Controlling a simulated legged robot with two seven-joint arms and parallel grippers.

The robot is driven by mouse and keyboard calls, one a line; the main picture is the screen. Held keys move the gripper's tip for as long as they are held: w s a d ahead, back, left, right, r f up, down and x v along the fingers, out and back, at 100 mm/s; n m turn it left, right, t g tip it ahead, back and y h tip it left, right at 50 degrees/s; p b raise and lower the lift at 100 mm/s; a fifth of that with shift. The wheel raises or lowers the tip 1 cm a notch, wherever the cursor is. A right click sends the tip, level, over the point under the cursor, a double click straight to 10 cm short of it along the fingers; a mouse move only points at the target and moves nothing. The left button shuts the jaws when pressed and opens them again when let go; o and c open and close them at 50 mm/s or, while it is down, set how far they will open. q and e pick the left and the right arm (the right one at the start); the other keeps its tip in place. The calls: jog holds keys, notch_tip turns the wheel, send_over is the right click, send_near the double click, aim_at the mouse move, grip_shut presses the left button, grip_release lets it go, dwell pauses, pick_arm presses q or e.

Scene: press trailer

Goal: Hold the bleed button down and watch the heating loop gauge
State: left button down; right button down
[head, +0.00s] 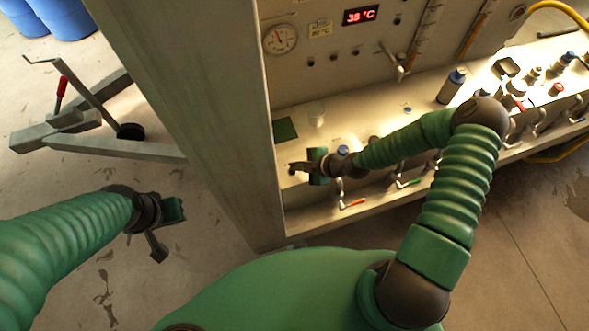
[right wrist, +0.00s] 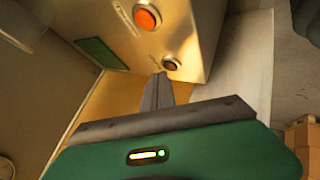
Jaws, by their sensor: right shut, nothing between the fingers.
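The round white dial gauge (head: 279,39) is on the upright panel at the top of the head view. Its needle shows, but its scale is too small to read. My right gripper (head: 293,167) is by the near end of the bench, close to the pillar. In the right wrist view its shut, empty fingers (right wrist: 161,80) point at a small dark round button (right wrist: 170,63) on a beige face. The tips are very close to it; I cannot tell if they touch or press. A larger orange button (right wrist: 147,18) is above it. My left gripper (head: 162,228) hangs over the floor.
A beige pillar (head: 190,90) stands between my arms. A red display (head: 361,15) reads 38 °C, near an 80 °C label (head: 320,30). Bottles (head: 452,86), valves and levers line the bench. A tow frame (head: 95,125) is on the floor at left.

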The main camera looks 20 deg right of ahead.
jog(key=shift+a+f, duration=0.2)
jog(key=shift+a, duration=0.9)
jog(key=shift+s+d+f+b, duration=0.1)
jog(key=shift+d+b, duration=0.25)
jog(key=shift+d, duration=0.1)
jog(key=shift+d+f, duration=0.1)
jog(key=shift+d, duration=0.05)
jog(key=shift+a+f+b, duration=0.15)
jog(key=shift+a+b, duration=0.15)
jog(key=shift+a, duration=0.1)
pick_arm(q)
jog(key=shift+a+f, duration=0.65)
jog(key=shift+f, duration=0.25)
pick_arm(e)
jog(key=shift+f, duration=0.1)
pick_arm(q)
jog(key=shift+d, duration=0.2)
pick_arm(e)
jog(key=shift+d, duration=0.2)
pick_arm(q)
jog(key=shift+r+p, duration=0.45)
jog(key=shift+r, duration=0.15)
pick_arm(e)
jog(key=shift+d+r, duration=0.4)
jog(key=shift+r, duration=0.4)
